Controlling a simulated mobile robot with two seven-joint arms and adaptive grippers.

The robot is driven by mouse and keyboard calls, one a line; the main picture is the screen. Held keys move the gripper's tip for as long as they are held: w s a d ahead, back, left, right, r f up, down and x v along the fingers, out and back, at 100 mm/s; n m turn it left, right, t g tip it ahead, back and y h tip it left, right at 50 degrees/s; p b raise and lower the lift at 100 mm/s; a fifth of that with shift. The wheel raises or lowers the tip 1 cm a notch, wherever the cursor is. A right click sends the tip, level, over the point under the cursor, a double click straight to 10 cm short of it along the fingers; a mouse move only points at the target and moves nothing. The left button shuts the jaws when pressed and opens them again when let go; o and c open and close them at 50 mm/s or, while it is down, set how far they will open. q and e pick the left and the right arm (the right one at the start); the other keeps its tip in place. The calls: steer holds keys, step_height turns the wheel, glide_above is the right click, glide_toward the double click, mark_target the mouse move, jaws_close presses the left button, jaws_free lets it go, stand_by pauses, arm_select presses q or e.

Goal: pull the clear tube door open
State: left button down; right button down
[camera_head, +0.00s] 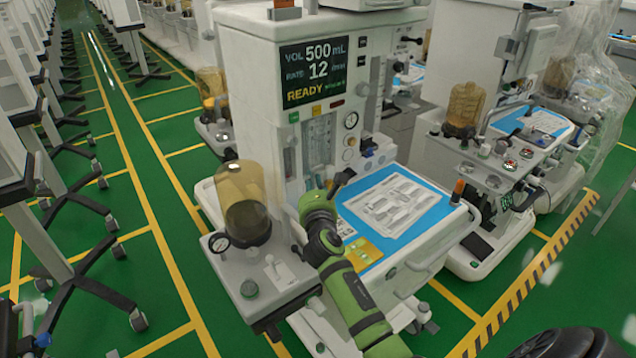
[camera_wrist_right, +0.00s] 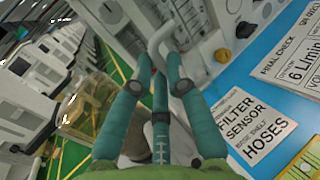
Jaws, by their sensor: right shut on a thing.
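The clear tube door (camera_head: 319,143) is an upright see-through panel over flow tubes on the front of the white anaesthesia cart (camera_head: 247,75). It looks closed or nearly so; its edge is hard to make out. My right gripper (camera_head: 343,181) is just below and to the right of it, in front of the cart. In the right wrist view, my teal right fingers (camera_wrist_right: 159,68) are closed around a pale curved bar (camera_wrist_right: 160,38), apparently the door's handle. Where the bar joins the door is unclear. My left gripper is not in view.
An amber canister (camera_head: 243,190) stands on a grey side shelf left of my right arm. A blue mat (camera_head: 425,222) with printed sheets covers the work surface to the right. A second cart (camera_head: 480,45) stands further right.

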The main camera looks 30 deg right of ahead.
steer(key=shift+d, duration=0.1)
steer(key=c, duration=1.5)
jaws_free()
steer(key=v, duration=1.2)
